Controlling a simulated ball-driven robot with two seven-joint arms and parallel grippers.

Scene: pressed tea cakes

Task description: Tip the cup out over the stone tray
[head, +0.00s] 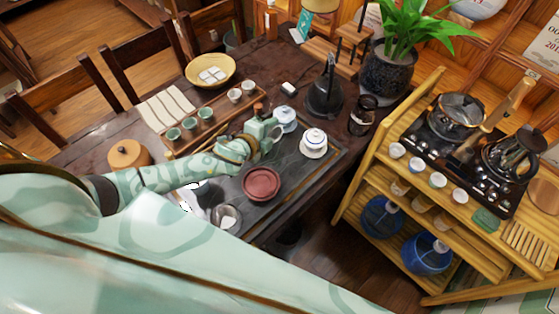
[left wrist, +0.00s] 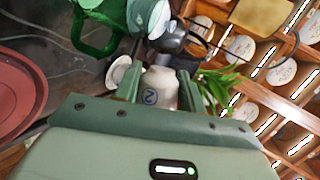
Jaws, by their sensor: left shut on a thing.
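My left gripper (head: 268,132) is over the far part of the dark stone tray (head: 302,174). In the left wrist view its two fingers (left wrist: 159,90) are shut on a white cup (left wrist: 160,80) with a blue mark on its side. In the head view I cannot make the held cup out clearly behind the gripper. Whether it is upright or tilted, and what is in it, I cannot tell. My right gripper is not in view.
A pale blue lidded pot (head: 285,116) is close beside the gripper. A dark kettle (head: 325,93) stands behind. Small green cups (head: 189,123) are at left.

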